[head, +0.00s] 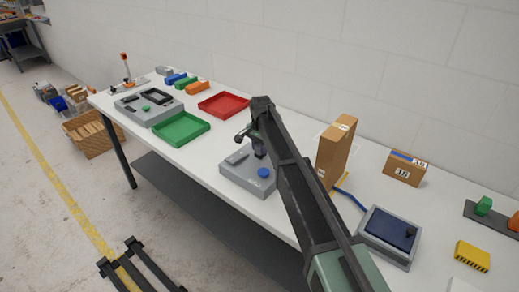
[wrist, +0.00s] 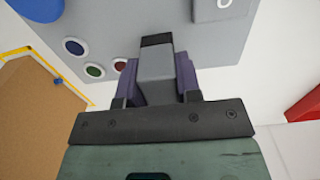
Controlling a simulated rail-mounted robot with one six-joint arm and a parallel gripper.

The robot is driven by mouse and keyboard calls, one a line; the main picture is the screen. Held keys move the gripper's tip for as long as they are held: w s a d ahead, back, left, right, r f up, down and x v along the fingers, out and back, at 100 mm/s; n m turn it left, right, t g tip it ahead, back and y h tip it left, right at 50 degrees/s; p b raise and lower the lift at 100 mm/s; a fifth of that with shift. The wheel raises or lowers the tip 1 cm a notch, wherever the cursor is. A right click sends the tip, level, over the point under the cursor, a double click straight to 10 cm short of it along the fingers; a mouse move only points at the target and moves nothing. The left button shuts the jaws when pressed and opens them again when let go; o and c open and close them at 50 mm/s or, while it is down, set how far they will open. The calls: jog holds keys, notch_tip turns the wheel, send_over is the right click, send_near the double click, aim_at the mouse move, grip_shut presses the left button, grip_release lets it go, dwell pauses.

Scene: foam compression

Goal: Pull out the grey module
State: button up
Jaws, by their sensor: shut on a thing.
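The grey module (wrist: 156,75) is a block between my gripper's two purple-grey fingers in the wrist view. My gripper (wrist: 158,82) is shut on it. A dark patch at the module's far end meets the grey unit's face (wrist: 205,50); I cannot tell how deep the module sits in it. In the head view the grey unit (head: 236,180) stands on the white table with a blue knob (head: 263,172) on top. My gripper (head: 257,150) is over its back part, and my arm hides the right side. The module is not clear in the head view.
A green tray (head: 181,129), a red tray (head: 224,104) and another grey unit (head: 135,112) are to the left. Bare table lies between the trays and the unit.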

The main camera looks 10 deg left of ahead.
jog(key=shift+r, duration=0.15)
grip_shut()
jog(key=shift+r+p, duration=2.85)
jog(key=shift+p, duration=0.15)
